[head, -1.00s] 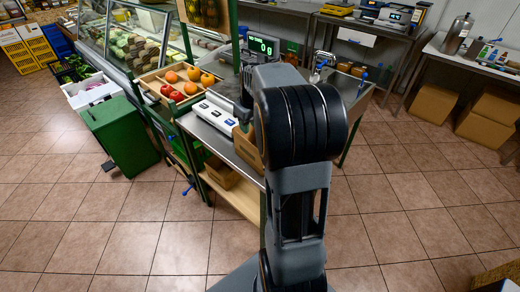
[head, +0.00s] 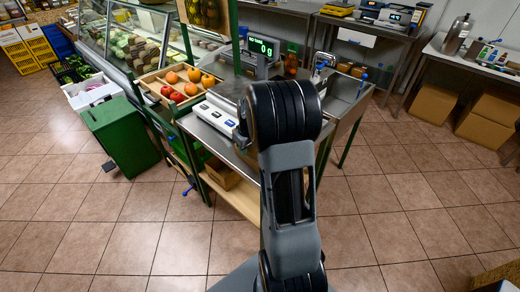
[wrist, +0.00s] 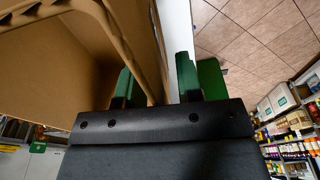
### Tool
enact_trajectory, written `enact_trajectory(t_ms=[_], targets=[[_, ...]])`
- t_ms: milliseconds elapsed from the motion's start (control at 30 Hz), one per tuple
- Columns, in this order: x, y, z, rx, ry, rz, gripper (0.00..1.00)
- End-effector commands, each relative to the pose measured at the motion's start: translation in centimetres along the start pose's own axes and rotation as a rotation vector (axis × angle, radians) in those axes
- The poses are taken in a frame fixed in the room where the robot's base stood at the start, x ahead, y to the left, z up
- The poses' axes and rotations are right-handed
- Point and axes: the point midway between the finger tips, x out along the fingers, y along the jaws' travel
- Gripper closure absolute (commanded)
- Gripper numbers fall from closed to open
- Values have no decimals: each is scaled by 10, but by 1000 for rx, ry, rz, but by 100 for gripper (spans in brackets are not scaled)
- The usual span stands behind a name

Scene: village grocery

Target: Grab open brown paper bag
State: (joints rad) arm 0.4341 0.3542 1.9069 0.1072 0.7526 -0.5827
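The brown paper bag (wrist: 62,72) fills the left of the wrist view, close to the camera, with its mouth open and a zigzag top edge. My gripper (wrist: 158,76) is open, with green fingers. The left finger stands inside the bag's mouth and the right fingers are outside, with the bag's side wall between them. A gap shows between the wall and the right fingers.
A steel sink (head: 345,88) is at the right.

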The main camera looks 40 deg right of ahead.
Motion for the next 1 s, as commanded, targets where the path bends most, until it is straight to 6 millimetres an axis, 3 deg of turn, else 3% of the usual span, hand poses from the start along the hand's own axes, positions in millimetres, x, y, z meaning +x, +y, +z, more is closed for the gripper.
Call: enact_trajectory(t_ms=[267,600,1000], targets=[[2,0,0,0,1,0,68],[1,0,0,0,0,1,100],[1,0,0,0,1,1,100]])
